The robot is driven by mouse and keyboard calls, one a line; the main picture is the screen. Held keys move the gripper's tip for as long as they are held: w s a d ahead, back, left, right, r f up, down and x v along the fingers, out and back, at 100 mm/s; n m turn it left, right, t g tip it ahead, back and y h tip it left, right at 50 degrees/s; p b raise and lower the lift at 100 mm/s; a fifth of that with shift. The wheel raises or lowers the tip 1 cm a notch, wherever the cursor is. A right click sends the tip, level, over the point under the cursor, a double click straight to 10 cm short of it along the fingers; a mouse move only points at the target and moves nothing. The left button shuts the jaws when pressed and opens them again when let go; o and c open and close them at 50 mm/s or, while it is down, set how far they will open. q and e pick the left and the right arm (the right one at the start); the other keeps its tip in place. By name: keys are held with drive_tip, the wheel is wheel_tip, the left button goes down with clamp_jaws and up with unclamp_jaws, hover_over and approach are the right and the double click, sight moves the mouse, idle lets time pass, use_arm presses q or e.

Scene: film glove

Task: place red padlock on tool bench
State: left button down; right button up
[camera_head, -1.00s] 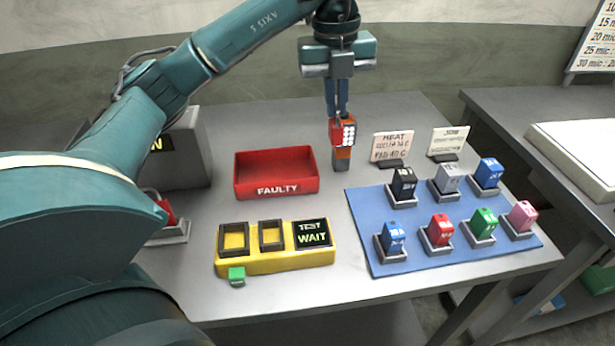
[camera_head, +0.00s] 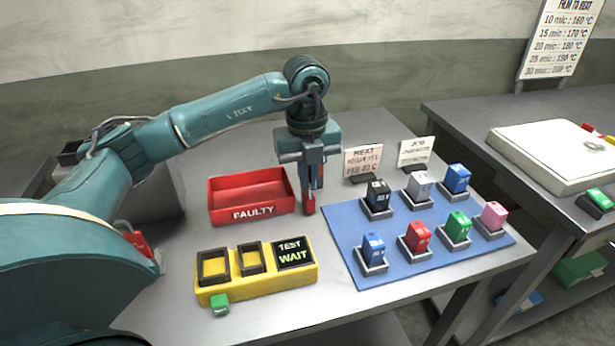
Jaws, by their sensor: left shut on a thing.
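My left gripper (camera_head: 311,183) points straight down just right of the red tray marked FAULTY. It is shut on a small red thing that I take to be the red padlock (camera_head: 309,205); the fingers hide much of it, and its shape is hard to make out. A bit of orange shows beside it between the fingers. It is low over the grey tool bench (camera_head: 345,305), and I cannot tell whether it touches the top. My right gripper is not in view.
The red FAULTY tray (camera_head: 253,212) is close on the left. A yellow test box (camera_head: 215,292) reading WAIT stands in front. A blue mat (camera_head: 410,278) with several coloured blocks in holders lies to the right, with two sign cards (camera_head: 363,160) behind. Bare bench lies between tray and mat.

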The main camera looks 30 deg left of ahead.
sight(306, 195)
use_arm(q)
drive_tip(key=shift+f, duration=0.25)
drive_tip(key=shift+f, duration=0.1)
drive_tip(key=c, duration=2)
unclamp_jaws()
drive_tip(key=shift+f, duration=0.1)
drive_tip(key=shift+c, duration=0.2)
drive_tip(key=o, duration=0.5)
drive_tip(key=shift+c, duration=0.2)
drive_tip(key=shift+r, duration=0.4)
wheel_tip(306, 195, up, 12)
drive_tip(key=shift+s+f+p, duration=0.15)
drive_tip(key=shift+s+p, duration=0.05)
drive_tip(key=shift+p, duration=0.1)
drive_tip(key=shift+s+f, duration=0.1)
